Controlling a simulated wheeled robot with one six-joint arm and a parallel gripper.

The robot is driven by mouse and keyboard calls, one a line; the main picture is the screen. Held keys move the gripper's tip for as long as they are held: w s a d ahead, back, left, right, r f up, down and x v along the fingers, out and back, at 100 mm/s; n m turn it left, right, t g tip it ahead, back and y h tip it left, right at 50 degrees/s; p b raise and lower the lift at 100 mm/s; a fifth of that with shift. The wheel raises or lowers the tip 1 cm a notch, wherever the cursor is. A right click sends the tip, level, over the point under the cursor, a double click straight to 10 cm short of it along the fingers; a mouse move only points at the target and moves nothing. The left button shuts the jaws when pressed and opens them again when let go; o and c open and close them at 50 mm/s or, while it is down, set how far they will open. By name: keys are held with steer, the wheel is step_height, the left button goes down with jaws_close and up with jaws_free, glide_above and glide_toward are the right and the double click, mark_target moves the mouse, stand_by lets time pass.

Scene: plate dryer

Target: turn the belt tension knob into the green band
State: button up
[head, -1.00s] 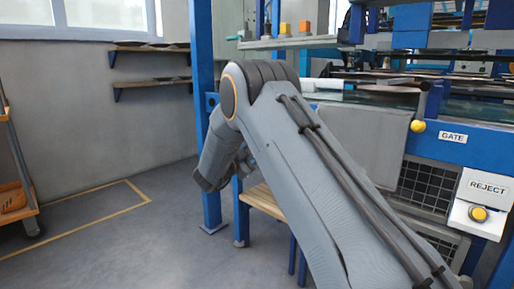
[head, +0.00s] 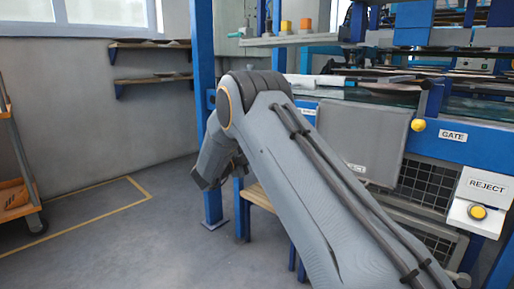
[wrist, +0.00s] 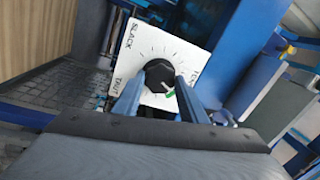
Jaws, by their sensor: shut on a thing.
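The belt tension knob (wrist: 159,75) is a round black knob on a white dial plate (wrist: 152,45) marked SLACK and TAUT, with tick marks around it, in the wrist view. The green band (wrist: 170,93) is a short green mark at the knob's lower right edge, close to my right finger. My gripper (wrist: 160,82) is shut on the knob, one blue finger on each side. I cannot clearly make out the knob's pointer. In the head view my arm hides the knob and the fingertips.
Blue machine frames surround the dial. In the head view the machine stands at right, with a GATE label (head: 453,136), a yellow knob (head: 418,125) and a REJECT button box (head: 478,213). A wooden bench (head: 258,194) is behind my arm. The floor at left is open, with a cart (head: 16,196).

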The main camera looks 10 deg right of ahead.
steer(key=shift+d, duration=0.1)
steer(key=o, duration=1)
steer(key=shift+o, duration=0.2)
steer(key=shift+s, duration=0.1)
steer(key=p+v, duration=0.2)
steer(key=v, duration=0.6)
steer(key=shift+p, duration=0.3)
